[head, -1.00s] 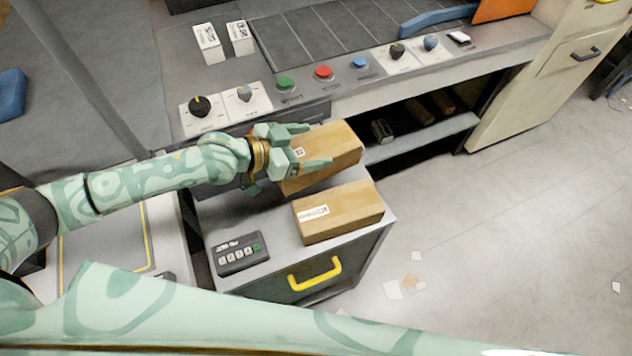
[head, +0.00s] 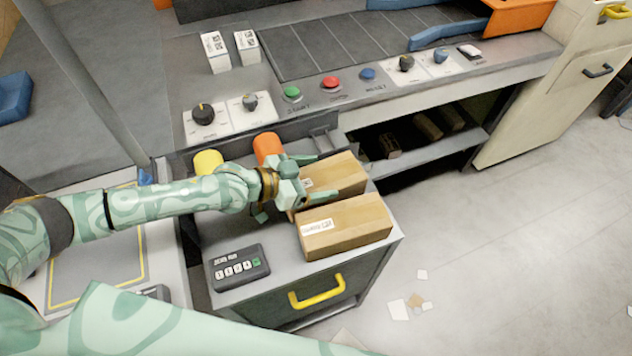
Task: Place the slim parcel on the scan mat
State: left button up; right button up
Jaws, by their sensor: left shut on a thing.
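Two brown cardboard parcels with white labels lie side by side on the grey top of a low cabinet. My left gripper (head: 301,180) is at the left end of the rear one, which I take to be the slim parcel (head: 342,174), and is shut on it. Its fingers and the front parcel (head: 350,228) hide part of it. The parcel appears to rest on the cabinet top. The scan mat, a dark pad with a yellow outline (head: 100,268), lies at the left, partly behind my left arm. My right gripper is out of view.
The front parcel is close beside the held one. A keypad (head: 239,267) lies on the cabinet (head: 290,275). Yellow (head: 207,162) and orange (head: 267,148) cylinders stand behind my arm. A control panel with buttons and knobs (head: 330,85) runs behind. A thin grey post (head: 90,85) rises left.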

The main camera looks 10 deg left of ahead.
pick_arm(q)
jog(key=shift+f, duration=0.75)
jog(key=o, duration=1.6)
jog(key=shift+s+f, duration=0.1)
jog(key=shift+f, duration=0.05)
jog(key=shift+o, duration=0.2)
jog(key=shift+a, duration=0.1)
